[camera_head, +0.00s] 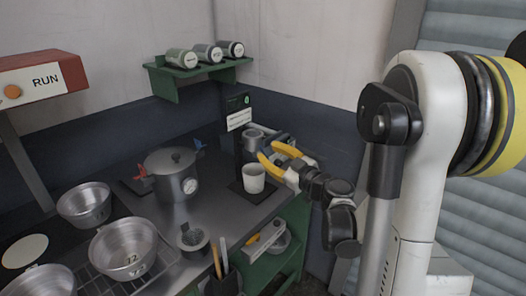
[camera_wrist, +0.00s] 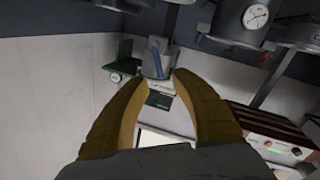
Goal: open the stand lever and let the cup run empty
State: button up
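A dark upright stand (camera_head: 239,149) with a white label stands at the back right corner of the metal counter. A metal cup (camera_head: 252,134) is mounted on it, and a white cup (camera_head: 253,180) stands upright below on the dark base. My gripper (camera_head: 267,150) has yellow fingers spread apart, just right of the stand. In the wrist view my gripper (camera_wrist: 156,78) is open, with nothing between the fingers. A blue bar (camera_wrist: 158,56) shows beyond the tips there; I cannot tell if it is the lever. The contents of both cups are hidden.
A lidded pot (camera_head: 173,176) with a gauge stands left of the stand. Metal bowls (camera_head: 122,250) sit farther left. A green wall shelf (camera_head: 177,82) holds three jars. A dark holder with tools (camera_head: 220,282) stands at the front. Counter between pot and stand is clear.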

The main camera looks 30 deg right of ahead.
aim_at(262, 151)
jog(key=w, duration=0.3)
jog(key=shift+w+a, duration=0.25)
